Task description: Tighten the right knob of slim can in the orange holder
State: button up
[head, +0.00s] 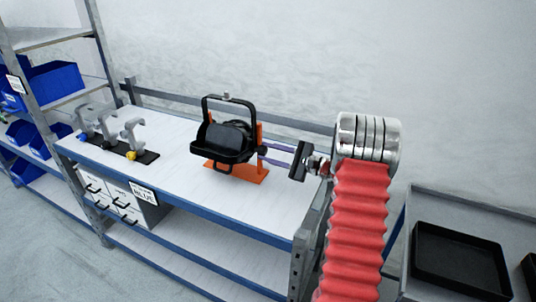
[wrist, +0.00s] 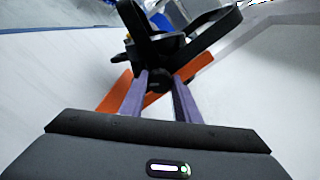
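The black slim can (head: 228,138) sits in the orange holder (head: 238,172) on the white bench top, its square front frame facing forward and its yoke standing up. The dark round right knob (head: 262,151) is on the can's right side by the holder's upright. My gripper (head: 265,153) reaches in from the right with its purple fingers on either side of the knob. In the wrist view the knob (wrist: 157,80) fills the narrow gap between the fingertips (wrist: 159,78), and my gripper looks shut on it. The left knob is hidden behind the can.
Grey clamps (head: 130,135) stand on a black mat at the bench's left. A shelf with blue bins (head: 55,80) is farther left. A rail (head: 180,97) runs along the bench's back edge. A grey cart with a black tray (head: 460,262) stands at the right.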

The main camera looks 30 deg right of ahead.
jog(key=o, duration=0.4)
jog(key=shift+f, duration=0.25)
jog(key=shift+o, duration=0.3)
jog(key=shift+s+r, duration=0.1)
jog(key=v, duration=1.3)
jog(key=shift+s+d, duration=0.25)
